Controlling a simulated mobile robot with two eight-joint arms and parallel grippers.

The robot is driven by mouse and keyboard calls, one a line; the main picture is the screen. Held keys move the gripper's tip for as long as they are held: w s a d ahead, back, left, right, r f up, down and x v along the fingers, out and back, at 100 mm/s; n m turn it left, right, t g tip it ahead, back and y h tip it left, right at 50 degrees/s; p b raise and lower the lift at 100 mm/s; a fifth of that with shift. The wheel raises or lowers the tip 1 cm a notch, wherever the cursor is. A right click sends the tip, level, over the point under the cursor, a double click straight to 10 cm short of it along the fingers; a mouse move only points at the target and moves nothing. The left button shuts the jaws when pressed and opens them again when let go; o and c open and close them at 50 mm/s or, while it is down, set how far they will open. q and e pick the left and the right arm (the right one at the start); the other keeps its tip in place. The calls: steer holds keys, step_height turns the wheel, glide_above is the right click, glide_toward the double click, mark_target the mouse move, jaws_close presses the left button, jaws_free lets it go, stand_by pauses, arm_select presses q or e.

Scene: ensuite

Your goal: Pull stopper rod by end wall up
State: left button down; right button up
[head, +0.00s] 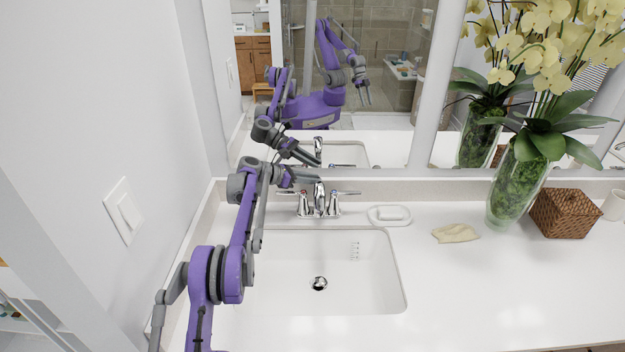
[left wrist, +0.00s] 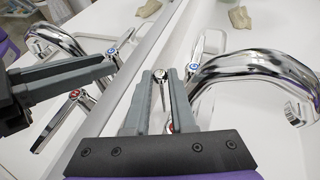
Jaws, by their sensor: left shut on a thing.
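My left gripper (head: 313,178) is behind the chrome faucet (head: 319,200), at the back of the sink counter. In the left wrist view my left gripper (left wrist: 158,85) has its two grey fingers on either side of the stopper rod (left wrist: 159,76), a thin chrome rod with a round knob. The gripper is shut on the rod near its top. The lower rod is hidden by the fingers, and I cannot make the rod out in the head view. The faucet's spout (left wrist: 255,68) shows close to the right.
A mirror (head: 390,130) stands close behind the faucet. Handles with red and blue marks flank the spout. The sink basin (head: 350,290) is empty.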

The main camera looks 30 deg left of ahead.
stand_by(0.6)
arm_select(q)
step_height(320, 180, up, 3)
steer(key=shift+w+f+p, duration=0.1)
steer(key=shift+p, duration=0.4)
arm_select(e)
steer(key=shift+w+r, duration=0.45)
steer(key=shift+r, duration=0.3)
steer(key=shift+s, duration=0.1)
arm_select(q)
steer(key=c, duration=1)
jaws_free()
steer(key=shift+c, duration=0.2)
